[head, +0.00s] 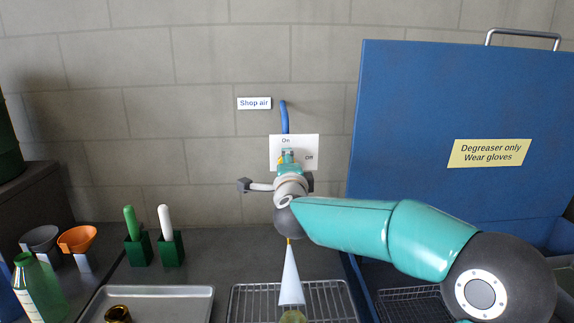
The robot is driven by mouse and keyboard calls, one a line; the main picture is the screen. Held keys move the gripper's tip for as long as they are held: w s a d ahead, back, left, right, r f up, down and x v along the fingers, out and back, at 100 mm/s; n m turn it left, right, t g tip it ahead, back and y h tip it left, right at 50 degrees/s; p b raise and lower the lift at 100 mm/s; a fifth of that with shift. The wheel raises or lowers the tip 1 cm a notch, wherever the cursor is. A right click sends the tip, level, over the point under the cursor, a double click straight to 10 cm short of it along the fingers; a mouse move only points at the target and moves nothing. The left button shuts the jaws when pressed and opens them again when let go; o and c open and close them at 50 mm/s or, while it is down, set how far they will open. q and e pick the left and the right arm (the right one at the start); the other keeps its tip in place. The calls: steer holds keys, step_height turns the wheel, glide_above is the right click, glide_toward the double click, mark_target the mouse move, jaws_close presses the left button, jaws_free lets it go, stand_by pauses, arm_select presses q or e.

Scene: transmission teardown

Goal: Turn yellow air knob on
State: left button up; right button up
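A white panel (306,140) marked "On" at the top and "Off" at the right is on the block wall, under a blue hose (284,117) and a "Shop air" label (254,103). My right arm comes in from the right, and its gripper (287,156) is at the panel's left-centre, just below "On". A small bit of the yellow air knob (281,161) shows beside the fingers. The rest of the knob is hidden behind the gripper, so its angle, and whether the fingers are closed on it, cannot be seen. My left gripper is not in view.
A blue degreaser cabinet with raised lid (400,110) stands at the right. A white cone (290,277) stands over a wire rack (245,302). A metal tray (187,298), green holders (139,251), an orange funnel (77,238) and a green bottle (40,290) are at the left.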

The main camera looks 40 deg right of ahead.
steer(key=shift+w+a+f, duration=0.1)
steer(key=shift+a+f, duration=0.1)
steer(key=shift+f, duration=0.05)
steer(key=o, duration=1.1)
steer(key=shift+o, duration=0.2)
steer(key=shift+d+r, duration=0.1)
steer(key=v, duration=1.2)
